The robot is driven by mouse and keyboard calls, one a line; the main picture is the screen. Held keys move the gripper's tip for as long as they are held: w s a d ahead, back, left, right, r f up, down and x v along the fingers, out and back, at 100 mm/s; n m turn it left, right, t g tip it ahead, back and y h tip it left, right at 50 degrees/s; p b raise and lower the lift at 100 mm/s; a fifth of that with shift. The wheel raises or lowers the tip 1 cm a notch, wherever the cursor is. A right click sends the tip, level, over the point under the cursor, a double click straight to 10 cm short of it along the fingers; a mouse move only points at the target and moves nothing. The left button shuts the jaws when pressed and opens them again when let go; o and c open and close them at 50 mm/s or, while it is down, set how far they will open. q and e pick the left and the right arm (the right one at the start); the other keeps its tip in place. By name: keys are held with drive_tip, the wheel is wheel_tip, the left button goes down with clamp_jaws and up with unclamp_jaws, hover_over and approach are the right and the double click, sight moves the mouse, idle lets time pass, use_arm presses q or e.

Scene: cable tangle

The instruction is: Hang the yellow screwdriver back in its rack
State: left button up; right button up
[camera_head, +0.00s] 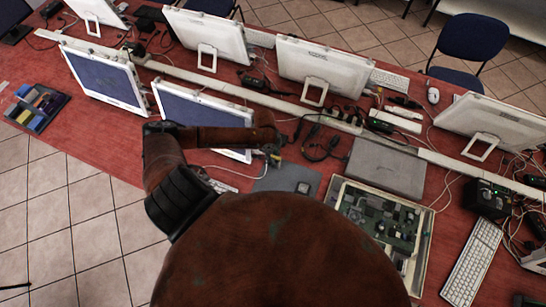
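My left arm reaches over the red table, and its gripper (273,157) is small and partly hidden near the middle of the picture. A little yellowish-green shows at its tip, but I cannot tell whether this is the yellow screwdriver or part of the gripper. I cannot tell whether the gripper is open or shut. I cannot make out the screwdriver or its rack with certainty anywhere. My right gripper is not in view.
A grey laptop (384,168) and an opened case with a green circuit board (375,218) lie right of the gripper. Dark cables (318,150) tangle just beside it. Several monitors (206,38) stand behind. A tray of coloured items (36,108) sits at the far left.

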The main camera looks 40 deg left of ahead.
use_arm(q)
drive_tip(key=shift+r, duration=0.2)
wheel_tip(320, 180, up, 12)
drive_tip(key=a, duration=0.1)
drive_tip(key=shift+s+a+f, duration=0.25)
wheel_tip(320, 180, up, 6)
drive_tip(key=p, duration=0.6)
drive_tip(key=shift+p, duration=0.35)
drive_tip(key=shift+d, duration=0.1)
idle(0.5)
